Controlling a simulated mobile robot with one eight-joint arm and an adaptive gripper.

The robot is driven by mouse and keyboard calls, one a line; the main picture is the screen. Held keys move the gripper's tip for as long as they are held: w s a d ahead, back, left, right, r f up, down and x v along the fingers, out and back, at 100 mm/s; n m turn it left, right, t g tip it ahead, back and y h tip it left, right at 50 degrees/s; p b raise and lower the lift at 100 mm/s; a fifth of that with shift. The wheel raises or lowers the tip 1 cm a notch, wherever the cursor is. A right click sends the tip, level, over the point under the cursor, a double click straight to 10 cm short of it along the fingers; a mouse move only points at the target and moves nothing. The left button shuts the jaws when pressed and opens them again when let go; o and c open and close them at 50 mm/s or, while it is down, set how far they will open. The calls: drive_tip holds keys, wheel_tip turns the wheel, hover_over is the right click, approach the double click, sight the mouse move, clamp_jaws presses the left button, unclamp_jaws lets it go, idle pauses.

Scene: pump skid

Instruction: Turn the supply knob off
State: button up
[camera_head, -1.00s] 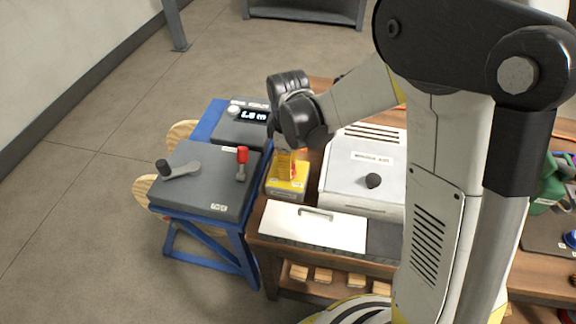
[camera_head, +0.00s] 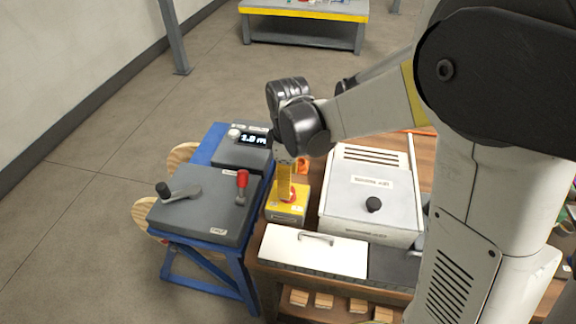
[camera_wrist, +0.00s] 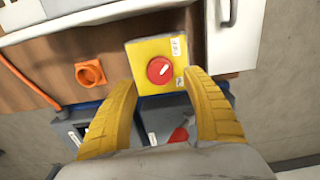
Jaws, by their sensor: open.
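The supply knob is a round red knob with a white pointer mark on a yellow box. In the wrist view the red knob (camera_wrist: 159,70) sits beyond and between my fingertips, with its white mark slanting up to the right. The yellow box (camera_wrist: 151,50) lies on the wooden bench; it also shows in the head view (camera_head: 284,213). My gripper (camera_wrist: 160,85) is open, its two yellow fingers spread around empty space. In the head view my gripper (camera_head: 284,182) points down just over the box, and a finger partly hides the knob. I cannot tell whether a finger touches it.
A grey panel with a red-handled lever (camera_head: 242,186) and a crank (camera_head: 180,192) stands on a blue stand at left. A display box (camera_head: 250,140) is behind it. A white-lidded box (camera_head: 372,190) and a white handled panel (camera_head: 314,250) are close at right. An orange socket (camera_wrist: 90,73) is near.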

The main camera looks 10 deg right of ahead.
wheel_tip(320, 180, up, 8)
drive_tip(key=shift+f, duration=0.15)
idle(0.4)
